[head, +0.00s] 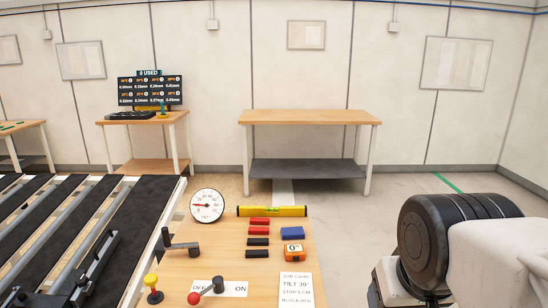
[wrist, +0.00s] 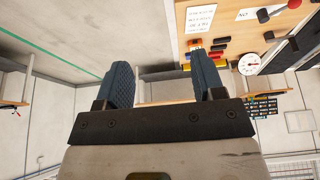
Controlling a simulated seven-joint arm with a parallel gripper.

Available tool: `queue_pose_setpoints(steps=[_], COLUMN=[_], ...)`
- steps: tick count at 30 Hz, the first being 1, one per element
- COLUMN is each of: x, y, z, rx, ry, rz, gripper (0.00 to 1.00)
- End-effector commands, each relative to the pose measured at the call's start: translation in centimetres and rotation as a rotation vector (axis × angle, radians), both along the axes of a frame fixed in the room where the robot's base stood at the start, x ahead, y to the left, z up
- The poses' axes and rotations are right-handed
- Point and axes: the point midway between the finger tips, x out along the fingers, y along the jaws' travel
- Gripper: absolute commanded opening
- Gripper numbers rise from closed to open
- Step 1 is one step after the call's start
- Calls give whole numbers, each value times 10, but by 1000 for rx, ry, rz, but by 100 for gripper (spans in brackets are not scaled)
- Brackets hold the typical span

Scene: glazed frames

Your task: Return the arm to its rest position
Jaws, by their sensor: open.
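My gripper (wrist: 164,90) shows in the wrist view with its two blue ribbed fingers wide apart and nothing between them. It is open and empty. In the head view, my arm's dark rounded joint and pale link fill the lower right, and the gripper itself is out of sight there. The arm is to the right of the wooden bench (head: 225,260), apart from it in the picture. The wrist view looks upside down, with the bench (wrist: 234,30) at its upper right.
On the bench are a dial (head: 207,205), a yellow level (head: 272,211), red blocks (head: 259,222), a blue block (head: 292,234), an orange device (head: 293,251), a job card (head: 296,288) and a red-knobbed lever (head: 207,291). A black-slatted rack (head: 80,235) stands left. Floor between bench and arm is clear.

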Motion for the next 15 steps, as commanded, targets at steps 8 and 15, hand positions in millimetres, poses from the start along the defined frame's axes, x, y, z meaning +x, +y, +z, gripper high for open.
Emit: queue_pose_setpoints(steps=[8, 15], x=[6, 7], y=[-1, -2], z=[-38, -62], rx=[-1, -2], ry=[106, 173], rz=[-9, -14], gripper=[62, 62])
